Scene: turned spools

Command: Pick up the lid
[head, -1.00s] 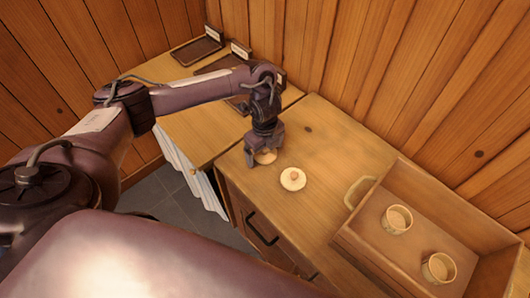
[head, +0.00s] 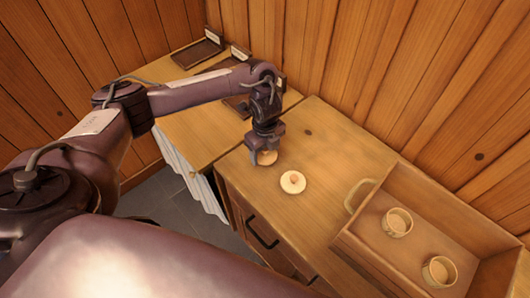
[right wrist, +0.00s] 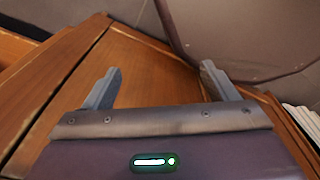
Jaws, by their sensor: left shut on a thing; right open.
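A round pale lid with a small reddish knob (head: 293,182) lies on the wooden cabinet top (head: 325,150) in the head view. My left gripper (head: 265,158) is to the upper left of it, pointing down near the cabinet top's left side. It is shut on a second round pale piece (head: 268,158), which looks like another lid; the fingers hide part of it. My right gripper (right wrist: 158,88) shows in the right wrist view with its two fingers apart and nothing between them.
A wooden tray with a handle (head: 358,246) stands at the right and holds two round pale cups (head: 397,222) (head: 439,271). Dark trays (head: 198,53) with small label cards stand on the lower table at the back left. Wooden walls close off the back.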

